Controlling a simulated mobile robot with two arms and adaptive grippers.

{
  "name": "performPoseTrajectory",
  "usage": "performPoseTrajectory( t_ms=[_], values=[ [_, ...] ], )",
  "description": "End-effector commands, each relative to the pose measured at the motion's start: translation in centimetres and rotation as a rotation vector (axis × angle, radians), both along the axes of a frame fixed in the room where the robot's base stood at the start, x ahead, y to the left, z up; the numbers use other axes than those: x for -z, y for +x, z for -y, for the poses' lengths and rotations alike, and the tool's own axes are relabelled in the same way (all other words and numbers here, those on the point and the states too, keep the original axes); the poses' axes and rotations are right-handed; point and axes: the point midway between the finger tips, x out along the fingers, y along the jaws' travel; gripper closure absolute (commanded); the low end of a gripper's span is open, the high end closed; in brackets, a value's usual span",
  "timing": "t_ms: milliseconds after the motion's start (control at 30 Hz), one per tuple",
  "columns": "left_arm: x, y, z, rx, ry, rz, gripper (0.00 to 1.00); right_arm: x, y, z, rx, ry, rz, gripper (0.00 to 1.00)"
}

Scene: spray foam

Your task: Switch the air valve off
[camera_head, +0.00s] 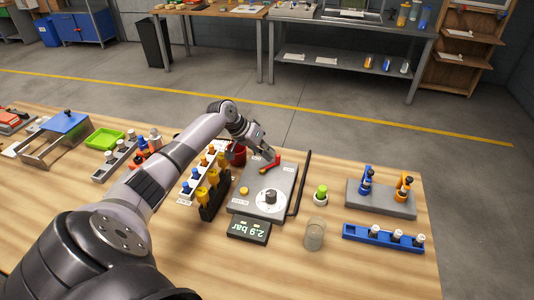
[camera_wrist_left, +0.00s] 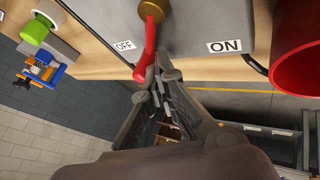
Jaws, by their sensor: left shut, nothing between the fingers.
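The air valve's red lever (camera_head: 272,163) is at the far edge of the grey control box (camera_head: 248,203). In the left wrist view the red lever (camera_wrist_left: 146,48) runs from a brass hub (camera_wrist_left: 152,11) toward the gripper. It lies just beside the OFF label (camera_wrist_left: 124,45) and well away from the ON label (camera_wrist_left: 224,46). My left gripper (camera_head: 267,154) is shut and empty. In the wrist view its fingertips (camera_wrist_left: 161,72) are beside the lever's end, on the ON side; I cannot tell whether they touch it. My right gripper is not in view.
A red cup (camera_head: 239,155) stands left of the box, near my arm. A black hose (camera_head: 299,183) runs along the box's right side. The box has a dial (camera_head: 270,197) and a pressure display (camera_head: 248,230). A green-capped bottle (camera_head: 320,195) and a clear cup (camera_head: 315,235) stand to the right.

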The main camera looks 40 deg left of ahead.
Motion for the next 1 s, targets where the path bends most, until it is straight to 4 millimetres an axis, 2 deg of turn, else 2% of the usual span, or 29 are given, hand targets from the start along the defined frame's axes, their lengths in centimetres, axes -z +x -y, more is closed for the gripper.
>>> performPoseTrajectory(
  t_ms=[367,1000],
  values=[
    [0.2,0.2,0.9,0.184,-0.001,0.002,1.00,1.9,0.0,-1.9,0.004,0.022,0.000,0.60],
    [0.0,0.1,2.3,0.463,-0.002,0.002,1.00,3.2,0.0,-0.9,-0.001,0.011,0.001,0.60]
  ],
)
